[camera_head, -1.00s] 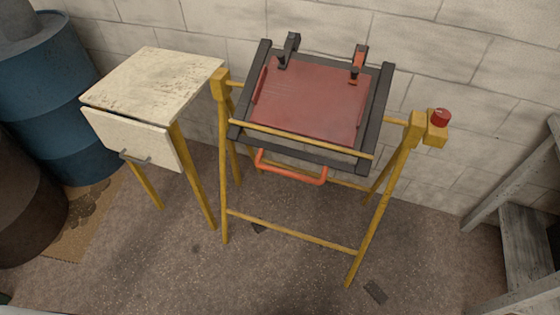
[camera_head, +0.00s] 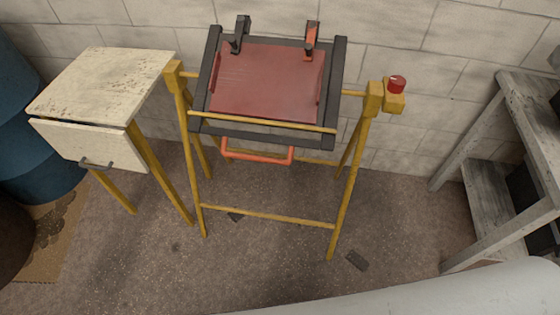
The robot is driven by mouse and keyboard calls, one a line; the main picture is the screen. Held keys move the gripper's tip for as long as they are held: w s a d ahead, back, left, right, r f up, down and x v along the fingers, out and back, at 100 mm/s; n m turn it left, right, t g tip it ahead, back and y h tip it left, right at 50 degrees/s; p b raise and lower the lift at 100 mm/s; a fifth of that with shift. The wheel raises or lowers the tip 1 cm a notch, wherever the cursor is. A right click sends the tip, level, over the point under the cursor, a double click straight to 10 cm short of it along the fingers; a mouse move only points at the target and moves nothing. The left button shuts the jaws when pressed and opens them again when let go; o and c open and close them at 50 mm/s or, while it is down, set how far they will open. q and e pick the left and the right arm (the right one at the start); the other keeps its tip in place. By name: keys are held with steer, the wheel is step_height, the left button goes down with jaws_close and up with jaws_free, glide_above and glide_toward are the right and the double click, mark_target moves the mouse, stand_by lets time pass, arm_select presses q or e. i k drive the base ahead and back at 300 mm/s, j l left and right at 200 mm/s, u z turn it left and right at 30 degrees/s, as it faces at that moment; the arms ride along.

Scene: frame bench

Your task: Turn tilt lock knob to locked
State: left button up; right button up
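The tilt lock knob is the red round knob (camera_head: 397,84) on a yellow block (camera_head: 393,102) at the right end of the frame bench. Its lock setting cannot be read from here. The yellow bench stand (camera_head: 345,195) carries a dark tilting frame (camera_head: 334,88) with a red panel (camera_head: 266,84). Two clamps sit at its top edge, one black (camera_head: 240,35) and one orange-red (camera_head: 312,40). An orange handle (camera_head: 257,158) hangs at its front edge. Neither gripper shows in the view.
A cream table with a drawer (camera_head: 95,85) stands left of the bench. Blue and dark barrels are at the far left. A grey wooden shelf (camera_head: 478,145) stands on the right. A block wall is behind. Floor in front of the bench is mostly clear. A pale smooth surface, perhaps my arm, crosses the lower right.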

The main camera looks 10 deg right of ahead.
mark_target(397, 84)
steer(key=z, duration=0.5)
steer(key=i+l+z, duration=0.2)
steer(key=z, duration=0.2)
steer(key=i+l+z, duration=0.5)
steer(key=z, duration=0.25)
